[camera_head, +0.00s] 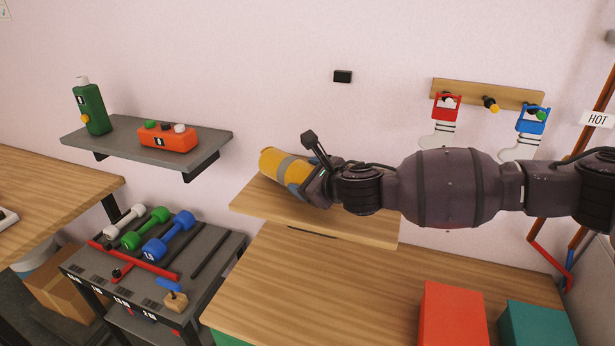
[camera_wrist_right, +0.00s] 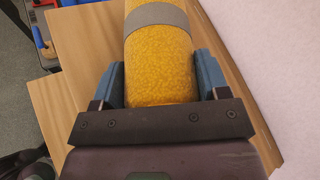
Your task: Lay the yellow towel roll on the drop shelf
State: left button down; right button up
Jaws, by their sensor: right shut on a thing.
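The yellow towel roll (camera_head: 273,162) has a grey band around it. My right gripper (camera_head: 301,182) is shut on it, with one blue finger on each side, as the right wrist view (camera_wrist_right: 160,85) shows. The yellow towel roll (camera_wrist_right: 158,60) lies lengthwise away from the palm there. The roll is over the small wooden shelf (camera_head: 350,222) on the wall; I cannot tell whether it touches the board. The shelf's wood (camera_wrist_right: 85,55) also shows below the roll in the right wrist view. My left gripper is not in view.
A wooden table (camera_head: 330,290) in front bears a red box (camera_head: 453,315) and a teal box (camera_head: 535,325).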

jog(key=shift+f, duration=0.4)
jog(key=o, duration=1.1)
jog(key=shift+o, duration=0.3)
jog(key=shift+f, duration=0.1)
jog(key=shift+s, duration=0.1)
